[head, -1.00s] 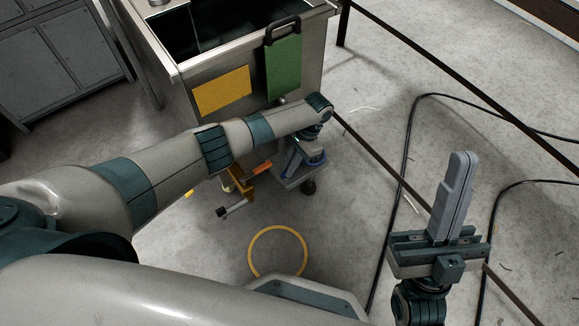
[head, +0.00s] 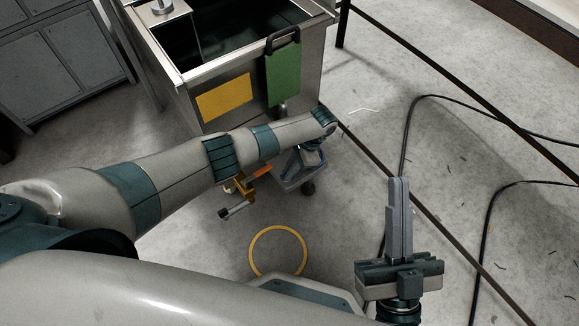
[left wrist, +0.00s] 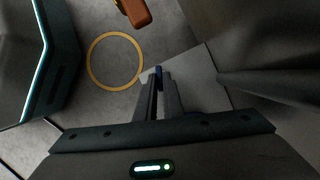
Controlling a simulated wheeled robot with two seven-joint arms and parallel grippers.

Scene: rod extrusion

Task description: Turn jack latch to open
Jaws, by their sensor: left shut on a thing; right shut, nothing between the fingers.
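The jack stands on the floor against the front of the metal cart. It shows a yellow-orange bracket (head: 243,188), an orange-red handle (head: 262,171) and a black-ended crank (head: 232,211). The orange handle also shows at the top of the left wrist view (left wrist: 135,12). My left gripper (left wrist: 159,84) is low beside the jack, its fingers shut on a small dark-blue part (left wrist: 158,71), seemingly the latch. In the head view my own wrist hides most of this contact. My right gripper (head: 398,188) is shut and empty, fingers upward, at the lower right, far from the jack.
The open metal cart (head: 225,55) carries a yellow panel (head: 224,98) and a green panel (head: 284,75). A yellow ring (head: 278,230) lies on the floor in front. Black cables (head: 408,130) and a dark rail (head: 445,228) cross the floor at right.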

